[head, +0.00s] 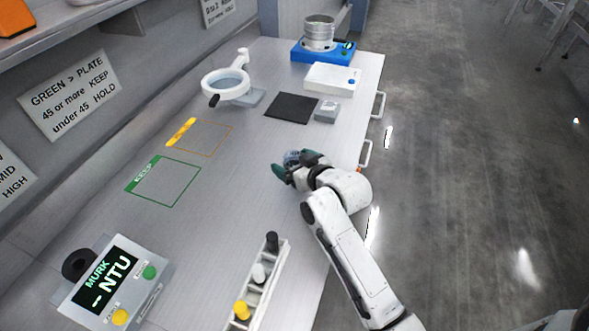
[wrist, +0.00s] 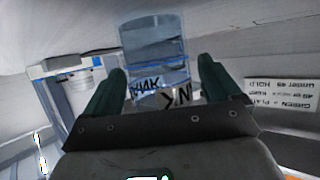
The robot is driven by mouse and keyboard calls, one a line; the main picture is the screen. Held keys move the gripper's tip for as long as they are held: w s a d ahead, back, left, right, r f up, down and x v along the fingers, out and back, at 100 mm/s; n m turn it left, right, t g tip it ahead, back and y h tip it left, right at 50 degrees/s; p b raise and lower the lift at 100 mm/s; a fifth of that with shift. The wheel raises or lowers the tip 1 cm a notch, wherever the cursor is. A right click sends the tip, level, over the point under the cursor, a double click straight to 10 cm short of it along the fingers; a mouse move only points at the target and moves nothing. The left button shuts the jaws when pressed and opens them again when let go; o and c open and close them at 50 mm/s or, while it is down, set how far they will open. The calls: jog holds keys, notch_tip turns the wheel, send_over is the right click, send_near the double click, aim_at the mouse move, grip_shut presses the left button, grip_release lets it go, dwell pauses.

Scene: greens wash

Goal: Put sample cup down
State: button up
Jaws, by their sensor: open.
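The sample cup (wrist: 155,50) is clear and bluish and shows in the wrist view between and beyond my two green fingers. Dark lettering shows on it or through it. In the head view a small part of the cup (head: 291,157) shows at my gripper, mostly hidden by the fingers. My gripper (wrist: 160,88) is open, with a finger on each side of the cup and visible gaps. In the head view my gripper (head: 293,167) is low over the right middle of the grey table (head: 225,200). I cannot tell whether the cup touches the table.
A green KEEP square (head: 163,181) and an orange-outlined square (head: 205,138) lie left. A black mat (head: 291,107), small grey block (head: 327,110), magnifier (head: 226,84), white box (head: 333,77) and blue device (head: 322,50) are behind. The murk meter (head: 113,285) and vial rack (head: 262,285) are in front.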

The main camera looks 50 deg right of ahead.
jog(key=c, duration=1.2)
jog(key=shift+r, duration=0.2)
